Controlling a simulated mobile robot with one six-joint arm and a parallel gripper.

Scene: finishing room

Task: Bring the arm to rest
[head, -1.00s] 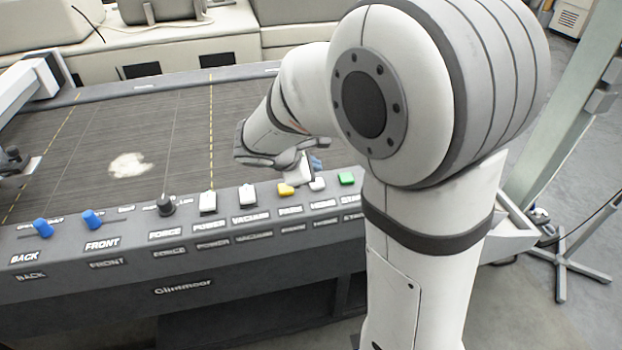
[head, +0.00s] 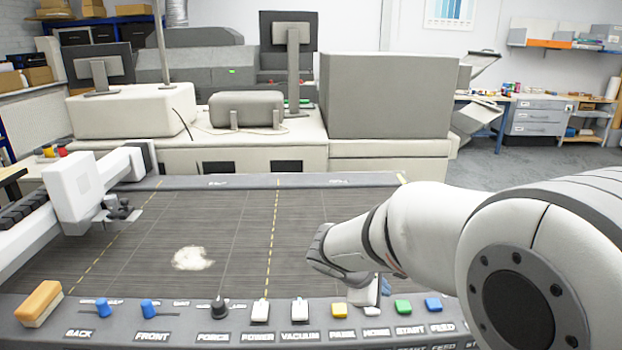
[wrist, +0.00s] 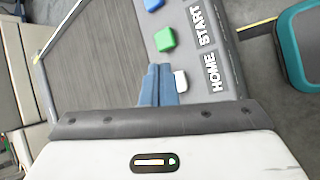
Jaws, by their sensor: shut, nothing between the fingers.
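My gripper (wrist: 158,72) shows in the wrist view with its two blue fingers shut together and nothing between them. The fingertips lie over the control panel beside the white HOME button (wrist: 181,81), near the green START button (wrist: 165,40). I cannot tell whether they touch the panel. In the head view my arm reaches in from the right, and the gripper (head: 385,288) is mostly hidden behind its wrist, just above the panel's HOME label.
The panel holds a yellow PARK button (head: 339,310), a blue FEED button (head: 433,304) and several other controls. An orange-and-white block (head: 39,303) sits at its left end. A white patch (head: 193,259) lies on the dark bed (head: 330,210). A teal object (wrist: 299,50) shows at right in the wrist view.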

